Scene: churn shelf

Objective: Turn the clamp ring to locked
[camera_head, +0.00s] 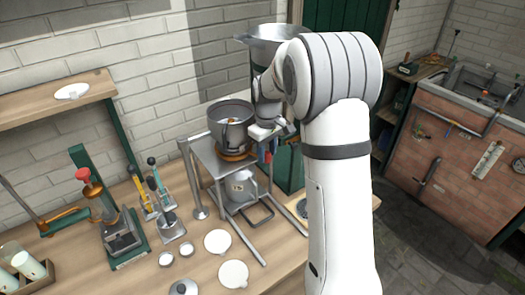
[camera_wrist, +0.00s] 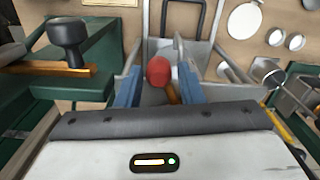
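A grey pot (camera_head: 232,128) sits on a metal stand in the head view. An orange ring (camera_head: 236,156), which looks like the clamp ring, shows at the pot's base, partly hidden by the pot and stand. In the wrist view, a red knob (camera_wrist: 158,71) on a short orange handle (camera_wrist: 172,94) lies between the two blue fingers of my gripper (camera_wrist: 160,88). The fingers are apart, with a gap visible on both sides of the knob. The ring's lock marks cannot be made out.
A metal hopper (camera_head: 272,42) stands behind my arm. A metal jug (camera_head: 240,187) is under the stand. Levers (camera_head: 160,190), a red-topped press (camera_head: 100,195) and white discs (camera_head: 217,242) occupy the bench to the left. A black knob (camera_wrist: 67,38) shows left in the wrist view.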

